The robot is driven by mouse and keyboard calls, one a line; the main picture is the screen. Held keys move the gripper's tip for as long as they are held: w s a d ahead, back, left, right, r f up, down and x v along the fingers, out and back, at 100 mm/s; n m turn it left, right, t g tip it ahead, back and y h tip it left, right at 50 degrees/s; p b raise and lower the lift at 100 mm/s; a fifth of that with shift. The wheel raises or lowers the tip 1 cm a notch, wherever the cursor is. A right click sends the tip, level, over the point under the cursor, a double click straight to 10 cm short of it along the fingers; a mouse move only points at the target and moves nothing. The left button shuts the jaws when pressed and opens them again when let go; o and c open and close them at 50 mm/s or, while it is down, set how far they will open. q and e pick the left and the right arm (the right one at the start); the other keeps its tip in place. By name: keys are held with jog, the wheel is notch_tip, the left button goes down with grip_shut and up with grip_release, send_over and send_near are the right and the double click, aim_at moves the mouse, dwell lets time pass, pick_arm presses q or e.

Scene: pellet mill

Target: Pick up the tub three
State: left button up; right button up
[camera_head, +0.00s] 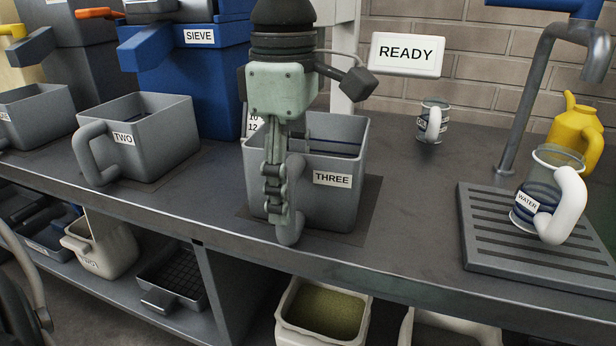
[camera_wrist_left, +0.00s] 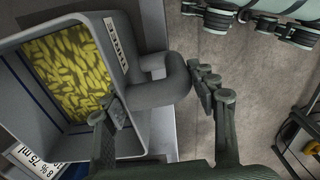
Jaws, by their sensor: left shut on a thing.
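Tub three (camera_head: 333,205) is a grey square tub with a THREE label, standing on a dark pad on the bench. In the left wrist view the tub (camera_wrist_left: 138,125) holds yellow pellets. Its rounded handle (camera_head: 291,228) faces the front and also shows in the wrist view (camera_wrist_left: 165,82). My left gripper (camera_head: 278,195) comes down from above and is shut on the handle, with its fingers (camera_wrist_left: 165,118) on either side of it. The gripper hides part of the tub's front. My right gripper cannot be made out.
Tub two (camera_head: 160,145) stands to the left, before the blue SIEVE machine (camera_head: 195,85). A READY sign (camera_head: 405,53) hangs behind on the right. A small jug (camera_head: 432,120), a WATER jug (camera_head: 535,205) on a drain grate (camera_head: 490,240), and a tap (camera_head: 520,100) are right. The bench between is clear.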

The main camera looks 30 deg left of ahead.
aim_at(292, 166)
pick_arm(q)
jog(key=c, duration=0.6)
jog(key=shift+r, duration=1.5)
jog(key=shift+d+r, duration=0.25)
jog(key=shift+r, duration=0.05)
pick_arm(e)
jog(key=w+a+t, duration=0.2)
jog(key=w+a, duration=0.1)
jog(key=w, duration=0.1)
pick_arm(q)
jog(key=w+d+p, duration=0.1)
jog(key=w+d, duration=0.3)
jog(key=d, duration=1.3)
pick_arm(e)
jog(key=shift+s+d+f+g, duration=0.55)
jog(key=shift+s+d, duration=0.2)
jog(key=shift+s, duration=0.05)
jog(key=shift+s+d+f+g, duration=0.5)
jog(key=shift+s+d+g, duration=0.05)
jog(key=shift+s+d, duration=0.2)
pick_arm(q)
jog(key=shift+w, duration=0.1)
